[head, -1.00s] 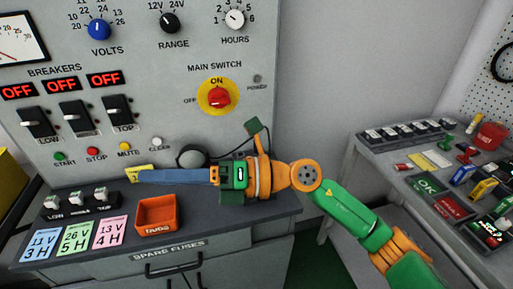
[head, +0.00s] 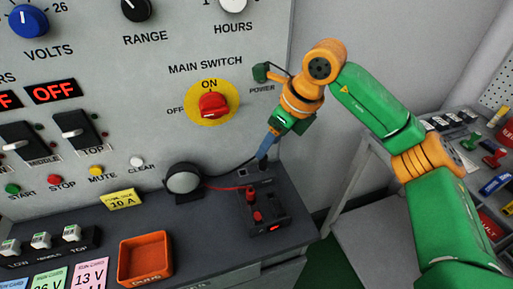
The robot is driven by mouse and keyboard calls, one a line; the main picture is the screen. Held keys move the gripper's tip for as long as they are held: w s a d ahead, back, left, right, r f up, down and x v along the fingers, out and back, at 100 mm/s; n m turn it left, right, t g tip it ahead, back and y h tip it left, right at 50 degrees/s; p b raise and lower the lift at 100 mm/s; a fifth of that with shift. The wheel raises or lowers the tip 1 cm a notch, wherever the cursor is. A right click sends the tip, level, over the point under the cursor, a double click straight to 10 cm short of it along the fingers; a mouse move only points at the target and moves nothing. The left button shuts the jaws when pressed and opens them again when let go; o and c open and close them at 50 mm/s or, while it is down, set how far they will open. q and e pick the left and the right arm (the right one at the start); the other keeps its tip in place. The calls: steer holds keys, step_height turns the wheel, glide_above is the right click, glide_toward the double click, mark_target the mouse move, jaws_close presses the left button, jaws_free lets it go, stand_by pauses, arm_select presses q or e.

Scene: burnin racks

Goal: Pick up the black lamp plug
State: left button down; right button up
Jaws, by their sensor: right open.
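The black lamp plug (head: 262,163) is a small dark piece at the end of the black cable, at the back of the dark socket block (head: 279,217). It sits right below my right gripper (head: 266,152). The gripper's blue fingers point down with their tips at the plug, and partly hide it. They are open; I cannot tell whether they touch the plug. The round lamp (head: 184,179) stands left of the block, with a black and a red cable running from it toward the block. My left gripper is out of view.
A red plug (head: 251,192) and another red piece (head: 257,217) stand on the block. An orange tray (head: 146,258) and a yellow 10 A card (head: 122,199) are to the left. The panel with its red main switch (head: 214,106) rises close behind.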

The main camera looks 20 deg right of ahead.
mark_target(263, 165)
steer(key=shift+s+a+f+p, duration=0.15)
steer(key=shift+f+p, duration=0.25)
steer(key=shift+s+a+f+p, duration=0.1)
steer(key=shift+s+f+p, duration=0.05)
steer(key=shift+f+p, duration=0.2)
steer(key=x, duration=0.4)
steer(key=shift+w+d+p, duration=0.1)
steer(key=shift+w+p, duration=0.2)
steer(key=shift+p, duration=0.1)
steer(key=shift+w+f, duration=0.1)
steer(key=shift+f, duration=0.05)
steer(key=c, duration=0.7)
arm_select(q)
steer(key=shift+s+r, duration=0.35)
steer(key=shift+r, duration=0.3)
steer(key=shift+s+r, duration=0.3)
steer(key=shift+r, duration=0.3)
arm_select(e)
jaws_close()
